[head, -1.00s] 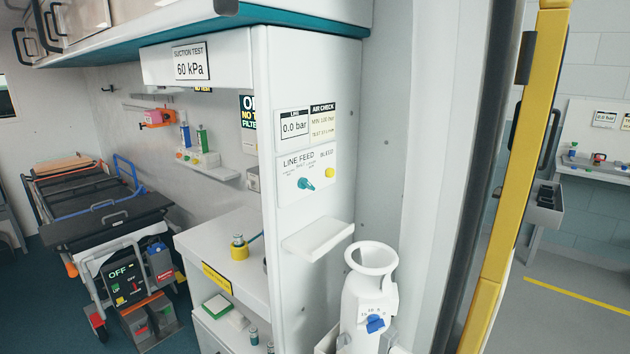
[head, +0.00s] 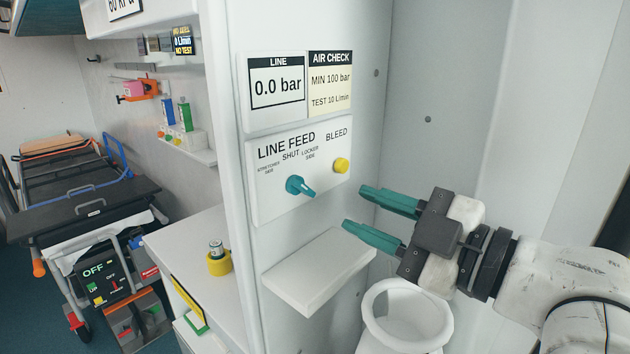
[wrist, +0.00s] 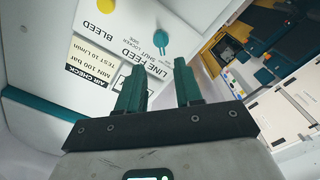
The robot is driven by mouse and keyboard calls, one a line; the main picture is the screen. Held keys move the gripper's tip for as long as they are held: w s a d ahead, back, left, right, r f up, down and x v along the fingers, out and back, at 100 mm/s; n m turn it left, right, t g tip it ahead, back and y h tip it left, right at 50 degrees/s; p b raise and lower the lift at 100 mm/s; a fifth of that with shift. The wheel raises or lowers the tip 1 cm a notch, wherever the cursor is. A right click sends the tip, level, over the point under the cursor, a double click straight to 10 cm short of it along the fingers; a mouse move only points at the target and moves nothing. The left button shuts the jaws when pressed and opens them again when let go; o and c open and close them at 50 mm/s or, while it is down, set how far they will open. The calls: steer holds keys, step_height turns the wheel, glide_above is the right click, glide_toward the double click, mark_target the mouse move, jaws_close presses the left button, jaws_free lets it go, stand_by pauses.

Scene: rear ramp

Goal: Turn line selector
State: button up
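The line selector (head: 299,187) is a teal knob on the white LINE FEED panel (head: 272,203). Its pointer sticks out to the lower right in the head view. The panel marks read stretcher side, shut and locker side. In the wrist view the selector (wrist: 161,40) shows beyond my fingers, with the panel upside down. My gripper (head: 368,209) has two teal fingers spread apart, with nothing between them. It is to the right of the panel in the head view, apart from the selector.
A yellow BLEED knob (head: 341,165) sits right of the selector. Above, the line gauge (head: 277,92) reads 0.0 bar, beside an AIR CHECK card (head: 330,85). A small white shelf (head: 318,268) juts out below the panel. A white ring-topped vessel (head: 405,340) stands below my gripper.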

mark_target(309, 190)
steer(key=p+x, duration=0.1)
steer(key=x, duration=0.8)
steer(key=shift+w+a+f, duration=0.1)
steer(key=shift+c, duration=0.5)
jaws_close()
